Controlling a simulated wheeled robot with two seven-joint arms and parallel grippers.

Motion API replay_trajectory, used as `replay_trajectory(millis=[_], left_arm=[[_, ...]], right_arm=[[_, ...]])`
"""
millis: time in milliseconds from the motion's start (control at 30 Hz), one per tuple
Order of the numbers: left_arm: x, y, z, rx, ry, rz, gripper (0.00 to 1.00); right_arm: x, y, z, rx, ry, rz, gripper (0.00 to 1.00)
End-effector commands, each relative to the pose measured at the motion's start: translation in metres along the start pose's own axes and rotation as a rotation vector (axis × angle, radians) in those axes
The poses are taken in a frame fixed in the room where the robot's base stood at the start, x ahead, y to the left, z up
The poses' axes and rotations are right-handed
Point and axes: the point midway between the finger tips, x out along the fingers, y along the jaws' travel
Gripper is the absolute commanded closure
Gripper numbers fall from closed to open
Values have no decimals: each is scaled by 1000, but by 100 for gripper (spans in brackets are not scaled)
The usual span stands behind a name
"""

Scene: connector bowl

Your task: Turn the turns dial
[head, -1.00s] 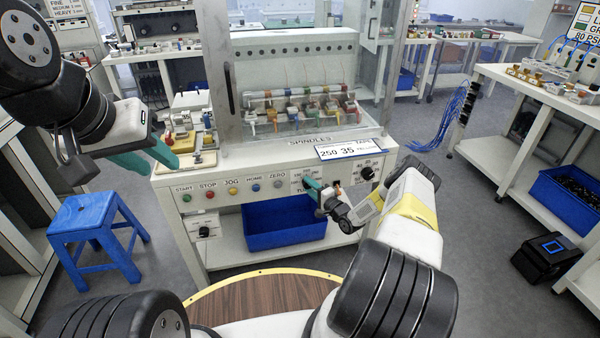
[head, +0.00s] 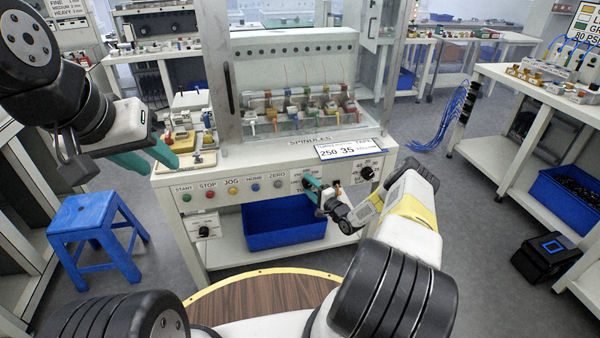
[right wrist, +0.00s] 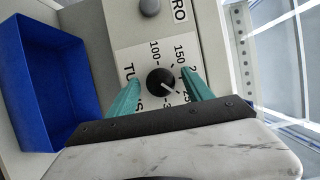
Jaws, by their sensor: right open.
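The turns dial (right wrist: 160,82) is a round black knob with a white pointer line, on a pale plate with printed numbers, in the right wrist view. Its pointer aims to the lower right, near the mark that starts with 25. My right gripper (right wrist: 161,78) is open, with one teal finger on each side of the dial and visible gaps between. In the head view my right gripper (head: 314,188) is at the panel front and hides most of the dial. My left gripper (head: 143,158) hangs away to the left of the machine, apparently empty; its opening is unclear.
A row of buttons (head: 232,190) lies left of the dial, and another black knob (head: 366,174) lies right of it. A blue bin (head: 285,228) sits below the panel. A blue stool (head: 95,235) stands at the left.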

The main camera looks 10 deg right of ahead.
Motion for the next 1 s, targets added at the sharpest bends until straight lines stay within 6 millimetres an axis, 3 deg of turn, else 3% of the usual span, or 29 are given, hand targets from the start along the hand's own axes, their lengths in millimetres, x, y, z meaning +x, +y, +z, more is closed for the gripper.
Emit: replay_trajectory(millis=[167, 600, 1000], left_arm=[[0, 0, 0, 0, 0, 0, 64], [0, 0, 0, 0, 0, 0, 64], [0, 0, 0, 0, 0, 0, 64]], right_arm=[[-7, 0, 0, 0, 0, 0, 41], [-72, 0, 0, 0, 0, 1, 41], [-78, 0, 0, 0, 0, 0, 41]])
